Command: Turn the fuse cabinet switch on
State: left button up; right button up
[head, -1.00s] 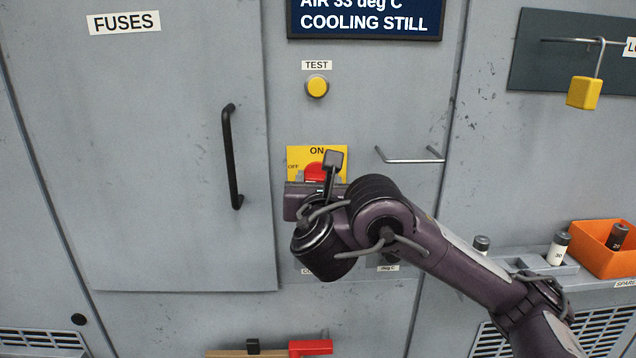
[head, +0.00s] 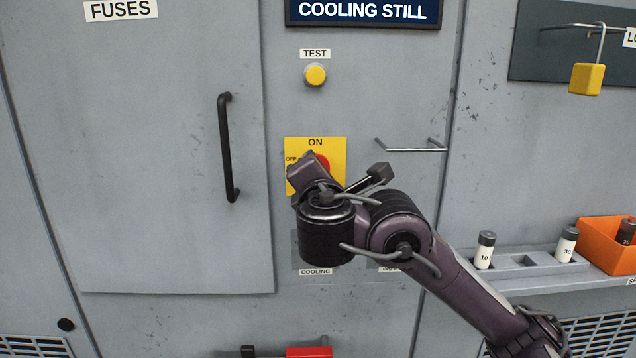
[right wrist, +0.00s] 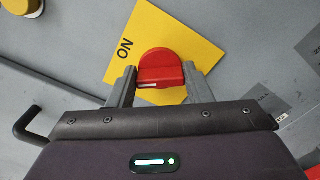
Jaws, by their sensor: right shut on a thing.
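The fuse cabinet switch is a red rotary knob (head: 323,160) on a yellow plate (head: 332,147) marked ON at the top and OFF at the left. My right gripper (head: 310,172) is at the knob and covers its lower left part in the head view. In the right wrist view, its two fingers flank the red knob (right wrist: 160,70) and are shut on it. A white mark shows on the knob's near edge. The gripper is rolled, so the plate (right wrist: 193,40) appears tilted there. My left gripper is not in view.
A yellow TEST button (head: 315,75) sits above the plate. A black door handle (head: 228,150) is at the left and a metal bar handle (head: 412,149) at the right. A shelf (head: 535,268) with fuses and an orange bin (head: 600,240) is at the right.

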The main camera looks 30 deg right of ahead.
pick_arm(q)
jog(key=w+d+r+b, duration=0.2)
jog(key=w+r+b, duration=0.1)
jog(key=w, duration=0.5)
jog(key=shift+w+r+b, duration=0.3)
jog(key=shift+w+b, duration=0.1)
jog(key=shift+b, duration=0.2)
pick_arm(e)
jog(key=shift+f+m, duration=0.15)
jog(key=shift+m, duration=1.65)
jog(key=shift+f+m, duration=0.1)
jog(key=shift+m, duration=1.7)
jog(key=o, duration=1)
jog(key=shift+s, duration=0.1)
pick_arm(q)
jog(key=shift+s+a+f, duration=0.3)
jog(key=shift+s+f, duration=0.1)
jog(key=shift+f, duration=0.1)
pick_arm(e)
jog(key=v, duration=0.7)
jog(key=shift+s+a, duration=0.2)
jog(key=shift+s, duration=0.1)
